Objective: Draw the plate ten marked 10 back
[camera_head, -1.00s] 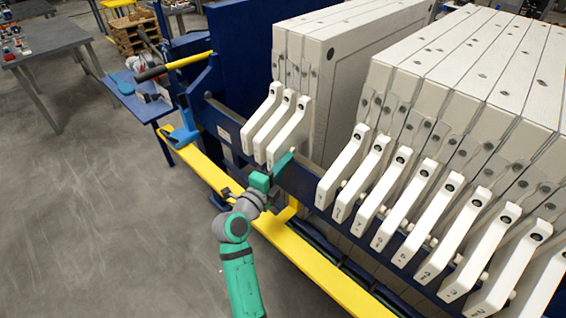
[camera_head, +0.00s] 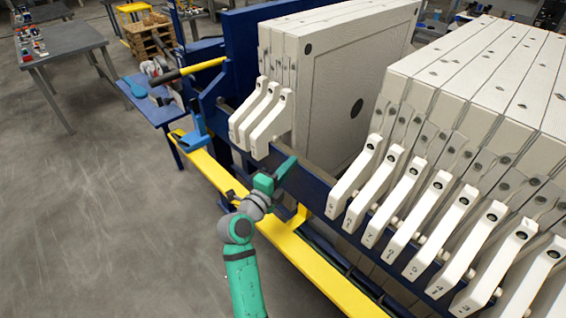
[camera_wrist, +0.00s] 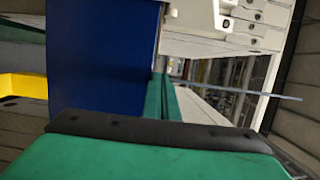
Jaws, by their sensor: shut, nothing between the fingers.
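In the head view, a group of pale plates with white handles (camera_head: 271,125) stands at the left against the blue press end. Their marks cannot be read, so I cannot tell which plate is 10. The front plate of this group (camera_head: 345,95) shows its broad face with a dark centre hole. A second group of plates (camera_head: 480,75) stands at the right, with numbered handles (camera_head: 355,178). My green gripper (camera_head: 285,172) is shut and empty at the rail, just below and right of the left handles. In the wrist view, the green fingers (camera_wrist: 163,95) lie together beside a blue surface.
A wide gap separates the two plate groups. A blue rail (camera_head: 305,188) and a yellow beam (camera_head: 290,240) run along the press front. A lever with a yellow bar (camera_head: 200,65) and a small blue table (camera_head: 155,108) stand at the left. Grey floor is open at left.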

